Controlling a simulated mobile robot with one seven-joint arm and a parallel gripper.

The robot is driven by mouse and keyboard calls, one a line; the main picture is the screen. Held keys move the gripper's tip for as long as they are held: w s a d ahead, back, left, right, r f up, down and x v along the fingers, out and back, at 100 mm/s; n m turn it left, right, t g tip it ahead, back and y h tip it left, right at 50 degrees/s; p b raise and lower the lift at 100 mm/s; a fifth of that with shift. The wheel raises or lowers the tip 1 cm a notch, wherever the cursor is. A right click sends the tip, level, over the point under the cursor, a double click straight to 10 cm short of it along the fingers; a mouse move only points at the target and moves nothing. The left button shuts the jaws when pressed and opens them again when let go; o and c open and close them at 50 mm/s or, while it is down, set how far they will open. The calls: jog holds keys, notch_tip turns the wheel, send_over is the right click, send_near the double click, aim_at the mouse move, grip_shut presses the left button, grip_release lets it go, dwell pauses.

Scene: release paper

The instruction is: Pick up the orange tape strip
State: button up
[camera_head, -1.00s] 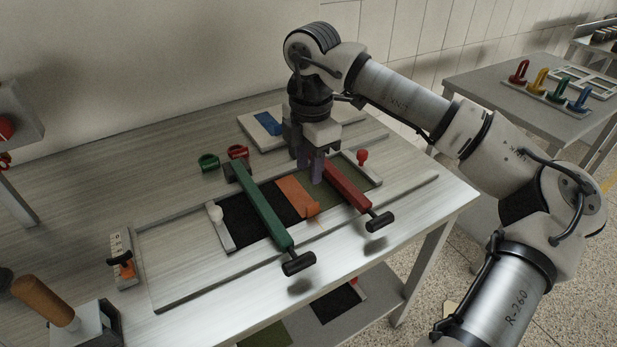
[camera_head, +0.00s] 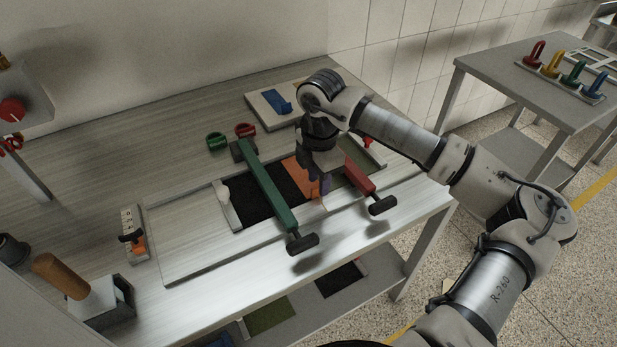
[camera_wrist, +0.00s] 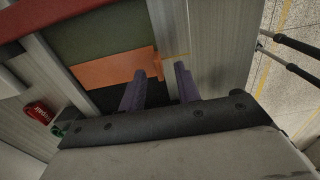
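The orange tape strip (camera_head: 298,173) lies between the green-handled and red-handled bars on the table, next to dark and green sheets. Its near end is raised like a tab. My gripper (camera_head: 321,184) is low at that near end and hides part of it. In the wrist view the orange tape strip (camera_wrist: 115,69) runs in from the left, its end tab near the fingertips. The two purple fingers of my gripper (camera_wrist: 160,72) are apart, with a clear gap. I cannot tell whether either finger touches the strip.
The green bar (camera_head: 265,190) stands left of the gripper and the red bar (camera_head: 360,178) close on its right.

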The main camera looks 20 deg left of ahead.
jog(key=shift+a+f+p, duration=0.1)
jog(key=shift+f+p, duration=0.2)
jog(key=shift+f, duration=1.15)
jog(key=shift+c, duration=0.3)
grip_shut()
jog(key=shift+r, duration=0.15)
